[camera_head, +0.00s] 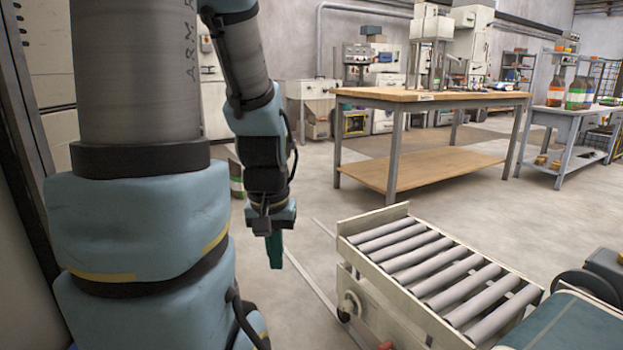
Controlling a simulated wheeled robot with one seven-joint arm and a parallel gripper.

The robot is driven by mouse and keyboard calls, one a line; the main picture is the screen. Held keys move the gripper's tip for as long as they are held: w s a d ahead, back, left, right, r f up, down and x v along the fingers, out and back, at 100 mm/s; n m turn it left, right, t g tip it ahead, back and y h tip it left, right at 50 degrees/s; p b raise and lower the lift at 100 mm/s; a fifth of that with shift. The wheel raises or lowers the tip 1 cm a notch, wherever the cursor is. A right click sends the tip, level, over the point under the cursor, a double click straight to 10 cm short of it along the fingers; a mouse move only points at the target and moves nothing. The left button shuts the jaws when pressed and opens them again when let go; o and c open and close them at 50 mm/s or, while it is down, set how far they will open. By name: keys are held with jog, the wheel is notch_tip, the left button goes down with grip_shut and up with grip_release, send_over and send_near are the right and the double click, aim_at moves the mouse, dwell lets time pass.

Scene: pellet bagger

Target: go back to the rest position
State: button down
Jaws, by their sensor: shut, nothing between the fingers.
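My arm fills the left side of the head view, with its thick grey and blue links close to the camera. The forearm hangs down near the middle left. My gripper (275,250) points downward at its end, with dark teal fingers shut and nothing held. It hangs over open floor, to the left of the roller conveyor (362,226) and apart from it.
The conveyor runs toward a dark teal belt (575,325) at lower right. A wooden workbench (430,96) with a lower shelf stands behind. A grey side table (590,112) holds labelled bags (575,95). Machines line the back wall. The floor between gripper and workbench is clear.

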notch_tip(320, 180, up, 29)
jog(key=p, duration=2.7)
jog(key=shift+p, duration=0.35)
jog(key=c, duration=1.6)
grip_release()
